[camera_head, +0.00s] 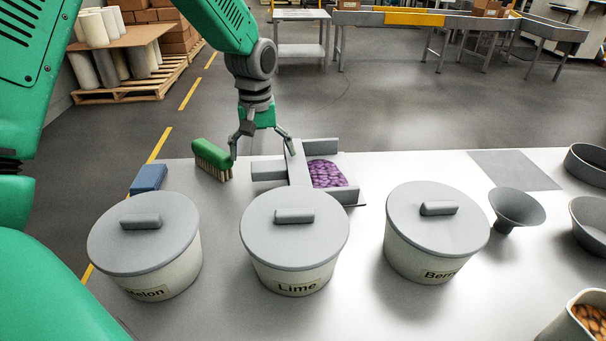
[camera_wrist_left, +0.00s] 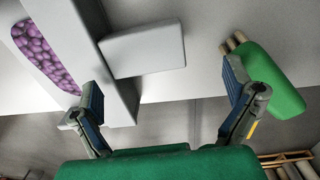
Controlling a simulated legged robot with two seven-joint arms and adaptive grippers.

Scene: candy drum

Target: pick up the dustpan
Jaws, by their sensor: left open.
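The grey dustpan (camera_head: 298,176) lies at the far edge of the table with purple candies (camera_head: 327,174) in its pan. Its short handle (camera_head: 268,170) points left. My left gripper (camera_head: 262,157) is open at the dustpan, with one finger by its back wall and the other near the green brush. In the left wrist view, the handle (camera_wrist_left: 144,50) lies ahead of the gap between the open fingers (camera_wrist_left: 163,88), and the candies (camera_wrist_left: 44,52) show at upper left. The gripper holds nothing. My right gripper is not in view.
A green brush (camera_head: 212,160) stands close left of the dustpan, with a blue block (camera_head: 149,178) beyond it. Lidded tubs labelled Melon (camera_head: 145,246), Lime (camera_head: 295,245) and Berry (camera_head: 433,232) stand in front. A funnel (camera_head: 516,206) and bowls are at right.

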